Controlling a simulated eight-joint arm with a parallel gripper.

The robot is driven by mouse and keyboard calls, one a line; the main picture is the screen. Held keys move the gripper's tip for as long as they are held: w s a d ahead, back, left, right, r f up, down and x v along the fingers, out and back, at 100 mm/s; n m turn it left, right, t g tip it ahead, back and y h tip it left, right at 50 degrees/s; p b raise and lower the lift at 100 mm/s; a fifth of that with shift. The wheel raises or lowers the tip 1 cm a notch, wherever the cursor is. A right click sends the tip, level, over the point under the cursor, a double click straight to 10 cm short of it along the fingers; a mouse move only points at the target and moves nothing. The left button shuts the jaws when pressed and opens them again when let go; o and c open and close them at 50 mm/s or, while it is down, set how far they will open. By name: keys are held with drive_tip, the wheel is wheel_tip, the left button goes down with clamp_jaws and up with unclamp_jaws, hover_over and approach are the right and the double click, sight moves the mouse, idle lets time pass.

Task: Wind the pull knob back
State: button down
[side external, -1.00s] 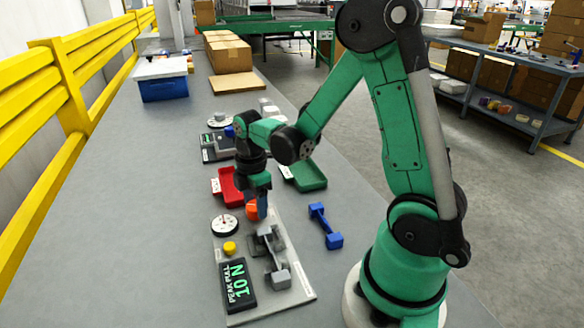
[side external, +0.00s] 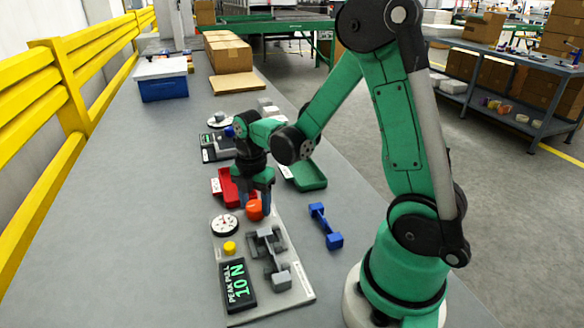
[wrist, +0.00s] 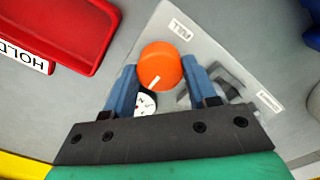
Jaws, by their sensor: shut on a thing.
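The orange pull knob (side external: 254,211) stands at the far end of a grey tester plate (side external: 240,317). In the wrist view the knob (wrist: 160,62) is round, with a white line pointing toward the gripper's palm. My gripper (side external: 254,203) is above the knob, its two blue fingers pointing down. In the wrist view the gripper (wrist: 161,70) has one finger on each side of the knob and is shut on it. A display (side external: 238,286) on the plate reads PEAK PULL 10 N.
The plate also bears a white dial (side external: 224,225), a yellow button (side external: 230,248) and a grey clamp mechanism (side external: 268,245). A red tray (side external: 229,186) and a green tray (side external: 307,174) sit beyond it. A blue dumbbell-shaped part (side external: 326,226) lies to the right.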

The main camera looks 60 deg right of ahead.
sight(256, 205)
drive_tip(key=shift+c, duration=1.3)
unclamp_jaws()
drive_tip(key=shift+r, duration=2.85)
drive_tip(key=s+a+r+m+t, duration=0.1)
drive_tip(key=a+r+m+t, duration=0.2)
drive_tip(key=m, duration=0.6)
drive_tip(key=s+a+r+m+t, duration=0.1)
drive_tip(key=a+m+t, duration=0.3)
drive_tip(key=m, duration=0.5)
drive_tip(key=shift+s+a+r, duration=0.35)
drive_tip(key=shift+a+r, duration=0.45)
drive_tip(key=shift+r, duration=0.1)
